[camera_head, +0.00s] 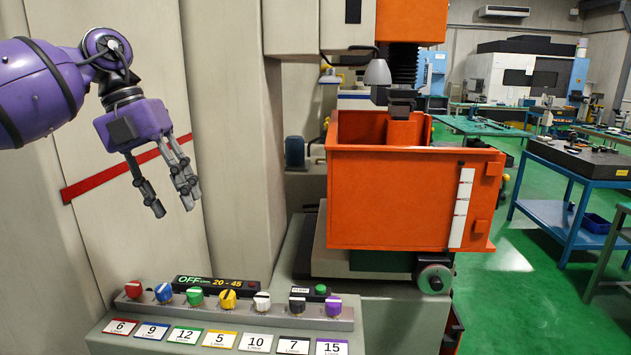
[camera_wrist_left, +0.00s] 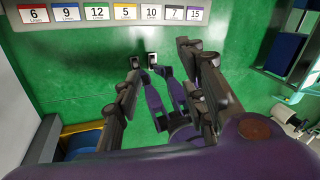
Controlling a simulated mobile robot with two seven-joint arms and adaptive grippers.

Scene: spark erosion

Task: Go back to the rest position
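My left gripper (camera_head: 171,207) is in the upper left of the head view, purple with dark grey fingers pointing down. Its fingers are spread and nothing is between them. It hangs in front of the pale machine wall, above and behind the left part of the knob panel (camera_head: 235,310), apart from it. In the left wrist view the left gripper (camera_wrist_left: 160,62) also shows spread, empty fingers, with green floor behind and the numbered label strip (camera_wrist_left: 225,14) at the top. I cannot make out my right gripper in either view.
An orange tank (camera_head: 385,200) stands on the machine right of centre, under an orange machine head (camera_head: 412,20). Several coloured knobs line the panel. A blue table (camera_head: 570,185) stands at the right. Green floor (camera_head: 540,290) is open at the lower right.

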